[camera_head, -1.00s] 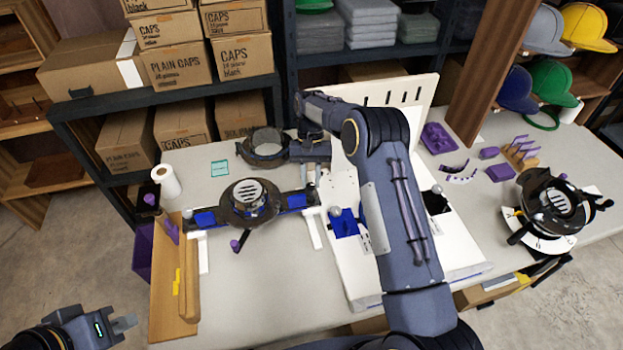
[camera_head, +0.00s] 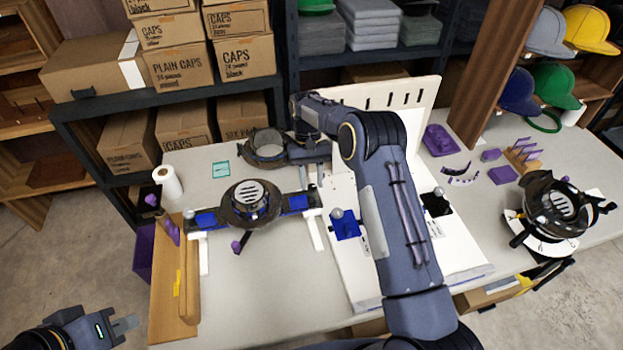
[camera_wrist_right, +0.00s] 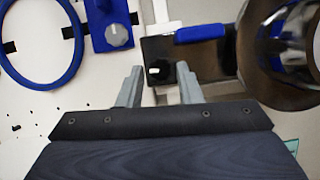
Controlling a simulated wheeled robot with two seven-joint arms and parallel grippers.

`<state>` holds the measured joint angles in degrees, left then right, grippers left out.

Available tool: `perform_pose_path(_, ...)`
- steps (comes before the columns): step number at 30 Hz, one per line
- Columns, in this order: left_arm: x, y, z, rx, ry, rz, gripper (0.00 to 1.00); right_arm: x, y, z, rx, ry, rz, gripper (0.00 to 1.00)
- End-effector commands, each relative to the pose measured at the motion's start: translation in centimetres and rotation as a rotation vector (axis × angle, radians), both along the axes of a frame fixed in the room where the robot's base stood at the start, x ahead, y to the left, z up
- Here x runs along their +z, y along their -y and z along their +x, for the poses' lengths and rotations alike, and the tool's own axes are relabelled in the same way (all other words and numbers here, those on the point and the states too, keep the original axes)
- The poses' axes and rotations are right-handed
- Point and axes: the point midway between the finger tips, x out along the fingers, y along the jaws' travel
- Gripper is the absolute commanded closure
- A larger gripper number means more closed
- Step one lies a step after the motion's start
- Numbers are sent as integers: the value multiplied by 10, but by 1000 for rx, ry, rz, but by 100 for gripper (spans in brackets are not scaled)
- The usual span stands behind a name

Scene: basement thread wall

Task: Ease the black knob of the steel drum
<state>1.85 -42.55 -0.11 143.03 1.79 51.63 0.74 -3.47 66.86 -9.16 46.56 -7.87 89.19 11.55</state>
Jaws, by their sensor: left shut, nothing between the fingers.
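The steel drum (camera_head: 250,204) with a slotted pale top sits on a dark bar with blue parts, mid-left on the table. Its dark curved side is at the right edge of the right wrist view (camera_wrist_right: 290,88). A small dark knob with a pale mark (camera_wrist_right: 155,71) is on the dark end of the bar in that view; I cannot tell whether it is the black knob. My right gripper (camera_wrist_right: 158,84) is open, with a finger to each side of it and no visible contact. My left gripper (camera_head: 130,323) is shut and empty, off the table at lower left.
A blue block with a grey knob (camera_head: 345,225) is on the white board right of the bar. A second drum (camera_head: 265,148) stands behind, a third (camera_head: 556,208) at far right. A wooden stand (camera_head: 164,290) is at left. The front table middle is clear.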

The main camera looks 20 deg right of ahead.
Motion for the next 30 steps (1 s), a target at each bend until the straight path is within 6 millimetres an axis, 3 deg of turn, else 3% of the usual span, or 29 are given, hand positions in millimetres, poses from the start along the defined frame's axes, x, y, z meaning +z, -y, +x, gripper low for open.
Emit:
perform_pose_path(3,0,0,0,0,0,0,100,0,0,0,0,-1,0,55)
perform_pose_path(13,-1,0,0,0,0,0,100,4,0,2,0,0,0,55)
perform_pose_path(24,-4,0,0,0,0,0,100,57,3,24,0,2,0,55)
perform_pose_path(30,-4,0,0,0,0,0,100,70,4,29,0,0,0,55)
